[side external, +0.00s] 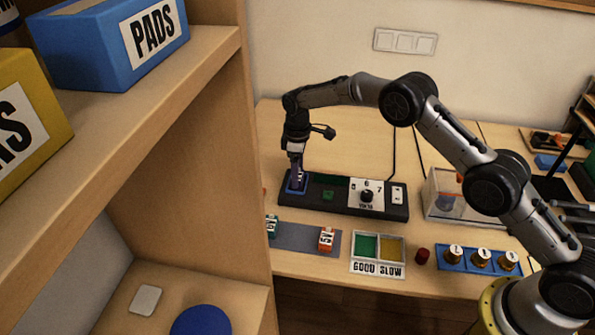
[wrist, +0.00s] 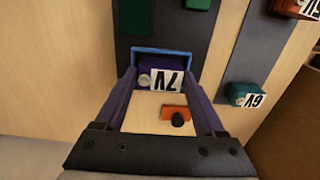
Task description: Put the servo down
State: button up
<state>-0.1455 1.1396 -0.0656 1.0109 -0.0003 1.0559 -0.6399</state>
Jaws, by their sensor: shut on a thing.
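The servo is a purple block with a white "7V" label; it shows between my fingers in the wrist view (wrist: 151,64) and under my gripper in the side view (side external: 297,178). My gripper (side external: 296,160) points down and is shut on it, one finger on each side in the wrist view (wrist: 164,80). The servo is at the blue-rimmed bay (wrist: 165,51) at the left end of the dark tester (side external: 340,207). I cannot tell whether it rests on the bay floor. A small orange piece with a black knob (wrist: 174,112) shows between the fingers.
A green 6V block (side external: 272,227) and a red block (side external: 326,238) are on a grey strip (side external: 296,238). A GOOD/SLOW tray (side external: 377,268), a red knob (side external: 422,256) and a blue rack (side external: 466,266) are to the right. A wooden shelf (side external: 190,150) stands at the left.

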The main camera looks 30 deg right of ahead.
jog(key=shift+f, duration=0.15)
jog(key=o, duration=1.4)
jog(key=shift+c, duration=0.2)
